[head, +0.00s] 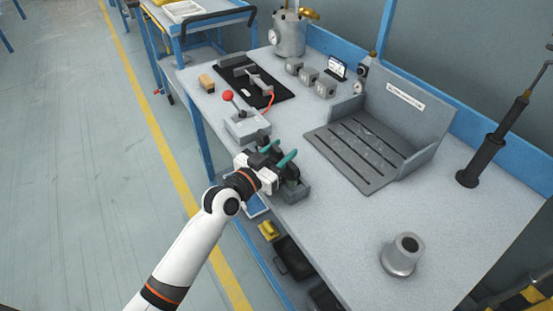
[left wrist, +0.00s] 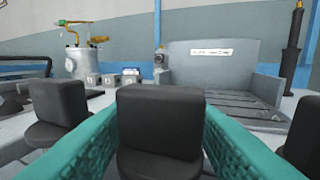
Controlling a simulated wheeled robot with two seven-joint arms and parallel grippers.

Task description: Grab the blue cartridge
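No blue cartridge body shows clearly in either view. In the left wrist view several dark upright blocks stand in a row, and the middle dark block (left wrist: 160,125) lies between the teal fingers of my left gripper (left wrist: 160,108). The block hides the fingertips, and I cannot tell whether the fingers touch it. In the head view my left gripper (head: 279,152) is at the bench's front edge, its teal fingers apart, over a dark grey holder (head: 296,191). What the holder contains is mostly hidden by the gripper. My right gripper is not in view.
A box with a red-knobbed lever (head: 245,125) stands close behind the gripper. A grey slotted fixture (head: 365,150) with tall walls is to the right. A metal cup (head: 402,256) stands at the near right. The bench top between them (head: 340,215) is clear.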

